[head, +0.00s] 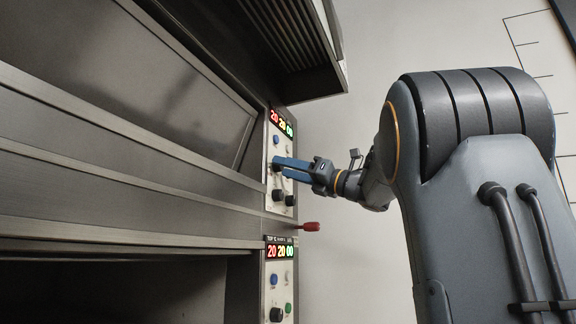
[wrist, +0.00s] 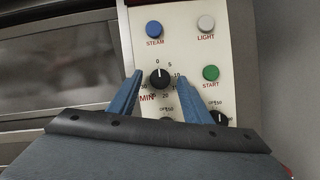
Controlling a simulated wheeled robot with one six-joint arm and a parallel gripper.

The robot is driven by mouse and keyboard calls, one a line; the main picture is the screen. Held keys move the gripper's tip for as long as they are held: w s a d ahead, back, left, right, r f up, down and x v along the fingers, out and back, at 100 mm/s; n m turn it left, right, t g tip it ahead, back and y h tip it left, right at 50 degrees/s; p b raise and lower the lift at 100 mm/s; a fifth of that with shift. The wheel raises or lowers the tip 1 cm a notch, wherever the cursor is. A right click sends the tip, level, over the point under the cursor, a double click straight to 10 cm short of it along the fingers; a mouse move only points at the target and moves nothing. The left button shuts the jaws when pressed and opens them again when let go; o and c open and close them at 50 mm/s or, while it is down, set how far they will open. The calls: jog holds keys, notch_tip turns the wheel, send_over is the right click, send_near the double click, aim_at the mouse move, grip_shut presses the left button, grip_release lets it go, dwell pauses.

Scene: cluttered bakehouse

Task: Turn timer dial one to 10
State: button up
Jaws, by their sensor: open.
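The timer dial (wrist: 160,79) is a round black knob with a white pointer line on the pale control panel (wrist: 185,55) in the wrist view. Its pointer points up at 0; numbers in minutes run round it, with 10 at the right. My gripper (wrist: 160,75) is open, with one blue fingertip on each side of the dial. I cannot tell whether the fingers touch it. In the head view my gripper (head: 278,167) is at the upper oven panel (head: 285,148), and its fingers hide the dial there.
Blue STEAM (wrist: 154,28), white LIGHT (wrist: 206,23) and green START (wrist: 211,73) buttons surround the dial. Another black knob (wrist: 219,118) is below right. In the head view a red-tipped lever (head: 311,227) sticks out below, above a second panel (head: 279,277).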

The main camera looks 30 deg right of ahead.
jog(key=c, duration=1.1)
jog(key=shift+o, duration=0.2)
jog(key=shift+m+h+b, duration=0.3)
jog(key=shift+m, duration=0.2)
jog(key=shift+s+a+r+m+g+h+p, duration=0.2)
jog(key=shift+m+h+p, duration=0.9)
jog(key=shift+m, duration=2.05)
jog(key=shift+w+a+r+m+g+h+p, duration=0.2)
jog(key=shift+m+h+p, duration=0.9)
jog(key=shift+m, duration=2.1)
jog(key=shift+s+d+r+m+g+h+p, duration=0.2)
jog(key=shift+m+h+p, duration=0.9)
jog(key=shift+m, duration=2.05)
jog(key=shift+s+a, duration=0.1)
jog(key=shift+a, duration=0.05)
